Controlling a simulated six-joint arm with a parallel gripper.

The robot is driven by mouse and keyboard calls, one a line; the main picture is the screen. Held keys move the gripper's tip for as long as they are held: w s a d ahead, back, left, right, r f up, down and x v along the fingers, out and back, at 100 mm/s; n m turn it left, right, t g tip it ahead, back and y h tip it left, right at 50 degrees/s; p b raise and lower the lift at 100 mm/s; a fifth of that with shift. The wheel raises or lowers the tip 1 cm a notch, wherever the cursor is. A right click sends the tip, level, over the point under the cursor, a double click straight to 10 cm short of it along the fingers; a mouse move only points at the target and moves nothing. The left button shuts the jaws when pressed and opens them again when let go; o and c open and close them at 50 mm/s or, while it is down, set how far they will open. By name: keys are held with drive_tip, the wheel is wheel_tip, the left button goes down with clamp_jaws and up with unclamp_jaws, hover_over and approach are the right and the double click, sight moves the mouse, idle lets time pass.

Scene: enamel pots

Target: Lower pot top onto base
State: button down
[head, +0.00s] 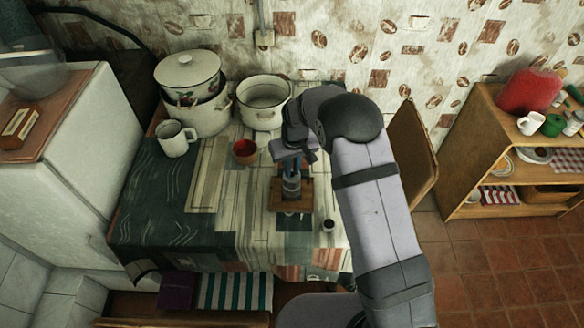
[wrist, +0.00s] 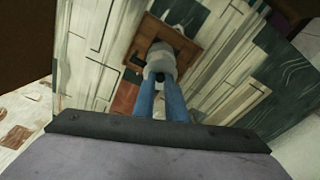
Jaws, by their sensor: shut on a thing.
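My gripper (head: 291,174) points down over the small brown wooden board (head: 278,207) on the table. Its blue fingers are shut on a small grey metal piece, the pot top (head: 291,188). In the wrist view the pot top (wrist: 160,60) sits between the fingertips (wrist: 162,82), with the board (wrist: 190,47) behind it. I cannot make out a separate pot base. It may be hidden under the pot top, and I cannot tell whether the two touch.
A small dark cup (head: 328,226) stands right of the board. A red-brown bowl (head: 245,152), a white mug (head: 175,139), a lidded enamel pot (head: 188,72) and an open white pot (head: 262,115) stand behind and left. The table's front left is clear.

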drive_tip(key=shift+f, duration=0.25)
drive_tip(key=c, duration=1.7)
unclamp_jaws()
drive_tip(key=shift+s+d+r+b, duration=0.15)
drive_tip(key=shift+r+b, duration=0.35)
drive_tip(key=shift+r, duration=0.75)
drive_tip(key=shift+s+a+r+b, duration=0.15)
drive_tip(key=shift+r+b, duration=0.3)
drive_tip(key=shift+r, duration=0.75)
drive_tip(key=shift+s+d+r+b, duration=0.15)
drive_tip(key=shift+r+b, duration=0.35)
drive_tip(key=shift+r, duration=0.75)
